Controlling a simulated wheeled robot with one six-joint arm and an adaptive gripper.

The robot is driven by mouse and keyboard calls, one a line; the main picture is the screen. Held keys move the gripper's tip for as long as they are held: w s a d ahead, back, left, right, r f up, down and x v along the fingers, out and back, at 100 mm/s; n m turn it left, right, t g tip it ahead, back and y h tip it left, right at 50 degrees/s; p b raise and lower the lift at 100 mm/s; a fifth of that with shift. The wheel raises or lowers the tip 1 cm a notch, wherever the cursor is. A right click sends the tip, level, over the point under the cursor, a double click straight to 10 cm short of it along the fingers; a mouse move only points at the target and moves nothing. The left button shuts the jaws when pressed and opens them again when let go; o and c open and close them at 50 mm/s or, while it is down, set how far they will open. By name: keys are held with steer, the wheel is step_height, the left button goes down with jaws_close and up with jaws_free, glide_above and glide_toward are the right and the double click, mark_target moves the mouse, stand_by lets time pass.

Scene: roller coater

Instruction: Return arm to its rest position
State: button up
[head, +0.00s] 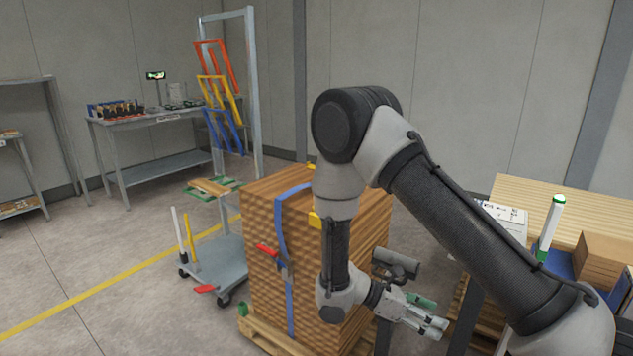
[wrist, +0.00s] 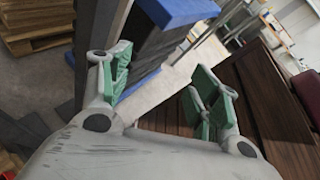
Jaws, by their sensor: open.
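My gripper (head: 428,314) is at the lower middle right of the head view, at the end of my bent arm. It points to the right, in front of the right side of a strapped wooden stack. In the wrist view my gripper (wrist: 160,92) shows two green-padded fingers spread wide apart with nothing between them. My upper arm crosses the right half of the head view and hides part of the stack and of the bench behind it.
The wooden stack (head: 257,243) with a blue strap stands on a pallet close to my arm. A wooden-topped bench (head: 512,187) is at the right, with boxes (head: 606,256) on it. A grey cart (head: 215,262) stands left of the stack.

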steer(key=s+d+r+m+t+y, duration=0.2)
steer(key=r+m, duration=0.4)
steer(key=r, duration=0.4)
steer(key=s+d+r+m+t+y, duration=0.2)
steer(key=s+d+r+m+y, duration=0.2)
steer(key=s+r+m+y, duration=0.3)
steer(key=s+d+r+m+t+y, duration=0.2)
steer(key=s+d+r+m+y, duration=0.1)
steer(key=r, duration=1.2)
steer(key=s+m+y, duration=0.1)
steer(key=s+m, duration=0.1)
steer(key=m, duration=0.1)
steer(key=shift+d+r+t, duration=0.2)
steer(key=shift+d+t, duration=0.2)
